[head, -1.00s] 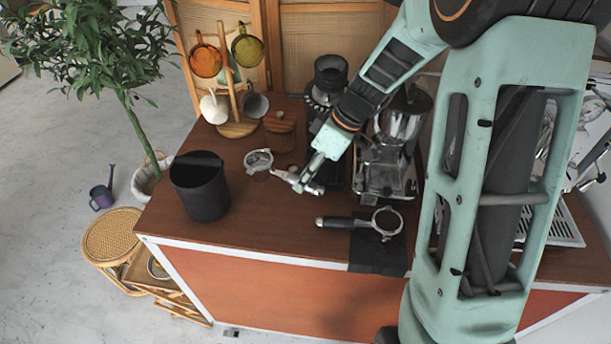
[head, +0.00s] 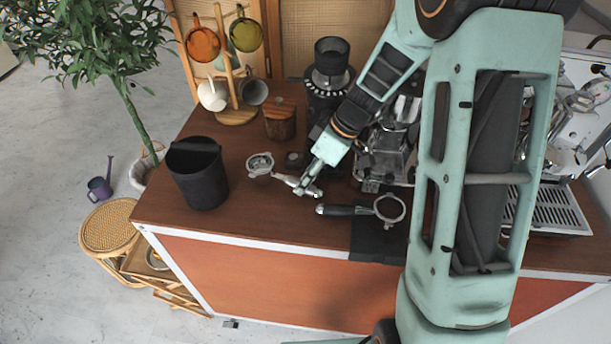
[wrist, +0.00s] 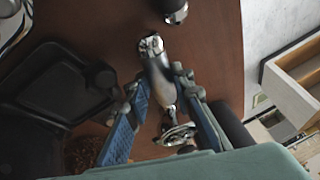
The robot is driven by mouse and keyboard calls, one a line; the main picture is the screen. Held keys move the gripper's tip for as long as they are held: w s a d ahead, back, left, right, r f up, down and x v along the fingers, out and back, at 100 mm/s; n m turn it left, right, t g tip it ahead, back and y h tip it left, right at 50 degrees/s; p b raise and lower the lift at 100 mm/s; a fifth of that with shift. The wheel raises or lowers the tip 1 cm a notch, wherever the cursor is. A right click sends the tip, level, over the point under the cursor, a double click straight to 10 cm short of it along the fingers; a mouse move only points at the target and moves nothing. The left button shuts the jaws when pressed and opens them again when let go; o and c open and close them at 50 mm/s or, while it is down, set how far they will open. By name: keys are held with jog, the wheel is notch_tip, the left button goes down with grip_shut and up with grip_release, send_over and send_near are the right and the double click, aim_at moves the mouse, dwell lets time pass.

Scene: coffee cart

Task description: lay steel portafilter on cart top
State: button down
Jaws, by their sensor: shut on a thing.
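The steel portafilter (head: 260,165) is in my gripper (head: 308,187), over the left part of the brown cart top (head: 255,215). Its round basket end points left and its handle runs into the gripper. In the wrist view, the steel handle (wrist: 158,72) lies between the two blue fingers of my gripper (wrist: 162,88), and the ring end (wrist: 176,132) sits near the palm. The portafilter is low over the wood; I cannot tell whether it touches. A second portafilter with a black handle (head: 347,210) lies to the right, partly on a black mat (head: 375,240).
A black bin (head: 197,175) stands at the left. Behind are a wooden canister (head: 280,122), a mug tree (head: 235,112) and a grinder (head: 330,75). The front-left wood is clear.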

jog(key=shift+f, duration=0.15)
jog(key=c, duration=1.6)
grip_release()
jog(key=shift+o, duration=0.3)
jog(key=o, duration=0.7)
jog(key=shift+o, duration=0.2)
jog(key=shift+d, duration=0.1)
jog(key=shift+r+p, duration=1.5)
jog(key=shift+r, duration=2)
